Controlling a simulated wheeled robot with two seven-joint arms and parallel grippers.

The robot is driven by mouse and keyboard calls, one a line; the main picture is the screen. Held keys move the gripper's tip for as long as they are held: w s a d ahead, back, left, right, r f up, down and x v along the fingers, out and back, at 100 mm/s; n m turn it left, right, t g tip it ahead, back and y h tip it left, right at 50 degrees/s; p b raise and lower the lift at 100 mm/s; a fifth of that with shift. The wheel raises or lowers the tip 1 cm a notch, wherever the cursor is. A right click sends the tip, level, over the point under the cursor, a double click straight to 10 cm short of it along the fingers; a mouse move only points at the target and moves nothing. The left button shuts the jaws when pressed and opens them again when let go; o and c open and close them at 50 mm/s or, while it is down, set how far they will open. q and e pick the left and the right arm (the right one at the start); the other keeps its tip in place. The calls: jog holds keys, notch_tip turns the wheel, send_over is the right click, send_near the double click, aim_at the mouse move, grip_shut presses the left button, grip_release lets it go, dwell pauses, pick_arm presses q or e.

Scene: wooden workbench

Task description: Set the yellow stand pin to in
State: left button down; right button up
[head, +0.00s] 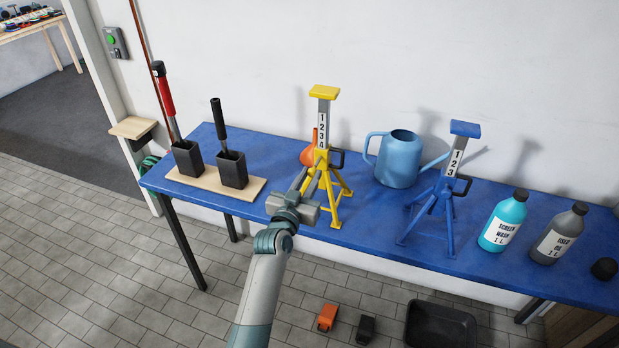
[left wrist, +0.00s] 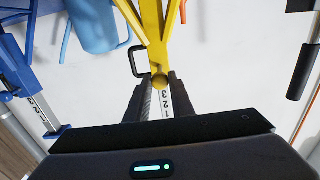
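The yellow stand (head: 323,150) stands upright on the blue workbench, its number strip facing me. Its pin shows as a black loop handle (head: 338,158) on the right side of the column; how deep the pin sits cannot be told. In the left wrist view the handle (left wrist: 138,62) is to the left of the column, beside the fingertips. My left gripper (head: 305,179) is in front of the stand, left of its column. In the left wrist view its fingers (left wrist: 160,84) are apart, with the yellow column and number strip showing between them. My right gripper is out of view.
A blue stand (head: 441,195) and a blue watering can (head: 399,160) stand to the right, with two bottles beyond. An orange funnel (head: 307,154) is behind the yellow stand. Two black holders on a wooden board (head: 207,181) are at left.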

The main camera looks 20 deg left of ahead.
aim_at(315, 167)
pick_arm(q)
jog(key=shift+w+b, duration=0.8)
jog(key=shift+w, duration=1.45)
jog(key=c, duration=1.5)
grip_release()
jog(key=shift+d, duration=0.1)
jog(key=shift+c, duration=0.2)
jog(key=shift+s, duration=0.15)
jog(key=shift+s+f+b, duration=0.15)
jog(key=shift+s+b, duration=0.15)
jog(key=shift+s, duration=0.6)
jog(key=s+b, duration=0.4)
jog(key=s, duration=1.1)
jog(key=shift+s+a, duration=0.2)
jog(key=shift+a, duration=0.1)
